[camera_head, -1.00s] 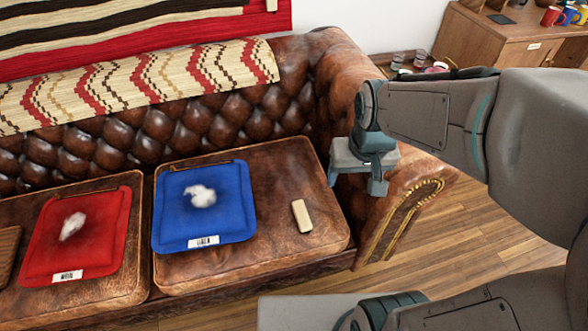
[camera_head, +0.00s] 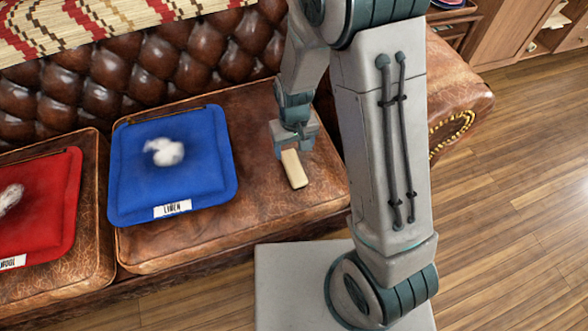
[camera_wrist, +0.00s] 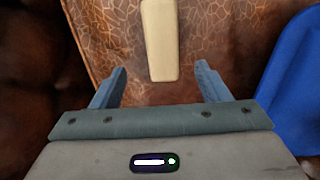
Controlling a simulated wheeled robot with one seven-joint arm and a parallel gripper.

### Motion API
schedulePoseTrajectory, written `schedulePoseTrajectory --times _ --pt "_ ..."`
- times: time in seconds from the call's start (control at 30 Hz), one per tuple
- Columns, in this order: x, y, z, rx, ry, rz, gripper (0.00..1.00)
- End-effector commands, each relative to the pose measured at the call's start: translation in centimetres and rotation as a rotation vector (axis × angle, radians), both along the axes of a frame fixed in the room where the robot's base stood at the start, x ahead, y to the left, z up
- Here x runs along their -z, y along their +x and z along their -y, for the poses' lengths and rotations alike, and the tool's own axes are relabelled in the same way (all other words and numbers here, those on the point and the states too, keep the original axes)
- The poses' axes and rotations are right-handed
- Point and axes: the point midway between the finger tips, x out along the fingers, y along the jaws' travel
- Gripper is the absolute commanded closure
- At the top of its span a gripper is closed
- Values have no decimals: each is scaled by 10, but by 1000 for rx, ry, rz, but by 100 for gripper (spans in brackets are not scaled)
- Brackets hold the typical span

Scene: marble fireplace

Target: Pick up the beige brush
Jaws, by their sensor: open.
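The beige brush (camera_head: 294,169) is a small pale block lying on the brown leather sofa seat, to the right of the blue cushion. My gripper (camera_head: 292,153) is at the brush's far end in the head view, with its fingers spread. In the wrist view the brush (camera_wrist: 160,40) lies ahead of the open gripper (camera_wrist: 160,84), roughly centred between the two fingertips, and its near end is about level with the tips. Whether the fingers are at the brush's height I cannot tell.
A blue cushion (camera_head: 190,190) with a white fluffy patch and a label lies left of the brush. A red cushion (camera_head: 50,208) lies further left. The tufted sofa back (camera_head: 160,72) rises behind. The seat (camera_head: 262,215) around the brush is bare.

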Motion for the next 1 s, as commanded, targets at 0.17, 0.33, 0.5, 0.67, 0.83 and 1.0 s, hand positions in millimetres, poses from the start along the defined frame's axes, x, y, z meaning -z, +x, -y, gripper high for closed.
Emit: schedulePoseTrajectory --times 0.17,0.33,0.5,0.67,0.83,1.0 --pt "34 -1 0 0 -1 -2 31" --pt "44 0 1 1 0 1 31" --pt "58 -3 1 3 -1 -2 31" --pt "84 -7 0 6 -1 -3 31" --pt "97 -6 0 4 0 0 31" --pt "95 -6 0 4 0 1 31"
